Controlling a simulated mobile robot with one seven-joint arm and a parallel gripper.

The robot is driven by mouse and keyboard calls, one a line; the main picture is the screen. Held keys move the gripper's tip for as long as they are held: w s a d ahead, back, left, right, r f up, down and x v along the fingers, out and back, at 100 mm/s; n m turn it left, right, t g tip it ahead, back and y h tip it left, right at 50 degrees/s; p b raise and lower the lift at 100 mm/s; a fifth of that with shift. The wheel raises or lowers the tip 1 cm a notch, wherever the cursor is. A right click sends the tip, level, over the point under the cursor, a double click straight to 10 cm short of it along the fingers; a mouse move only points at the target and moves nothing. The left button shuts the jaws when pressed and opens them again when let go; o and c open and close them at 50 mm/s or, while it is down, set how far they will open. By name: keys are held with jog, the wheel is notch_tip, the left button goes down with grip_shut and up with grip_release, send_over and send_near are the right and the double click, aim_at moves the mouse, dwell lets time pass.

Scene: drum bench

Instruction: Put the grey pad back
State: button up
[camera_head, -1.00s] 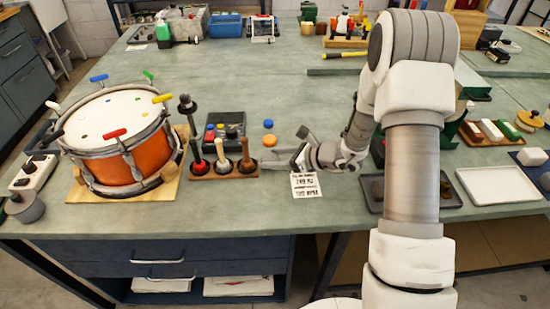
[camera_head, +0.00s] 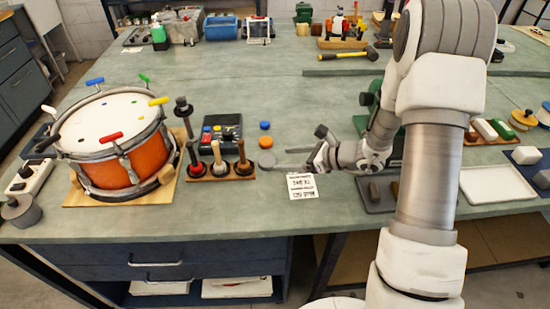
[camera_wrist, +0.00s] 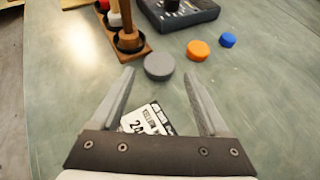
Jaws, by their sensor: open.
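The grey pad (camera_head: 267,160) is a small round disc flat on the bench, right of the rack of upright tools. In the wrist view the grey pad (camera_wrist: 159,66) lies just beyond and between the fingertips, apparently touching neither. My gripper (camera_head: 284,161) is open and empty, low over the bench; its two fingers show in the wrist view (camera_wrist: 159,76).
An orange disc (camera_head: 265,142) and a blue disc (camera_head: 265,125) lie behind the grey pad. The tool rack (camera_head: 218,173) stands close on the left. A printed card (camera_head: 302,186) lies below the fingers. Bench beyond the discs is clear.

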jog(key=v, duration=0.5)
jog(key=shift+s+d+r, duration=0.1)
jog(key=shift+d+r, duration=0.05)
jog(key=shift+d, duration=0.05)
jog(key=shift+s+r, duration=0.15)
jog(key=shift+r, duration=0.05)
jog(key=s+a+r+n+g+h, duration=0.3)
jog(key=s+a+r+n+g, duration=0.15)
jog(key=s+r+n, duration=0.8)
jog(key=s+d+r+n+t+h, duration=0.3)
jog(key=s+d+r+n+h, duration=0.4)
jog(key=s+n, duration=0.3)
jog(key=shift+s+r+n+t, duration=0.15)
jog(key=shift+r+n+t, duration=0.2)
jog(key=shift+n, duration=0.5)
notch_tip(320, 180, up, 4)
jog(key=p, duration=0.4)
jog(key=shift+f, duration=0.2)
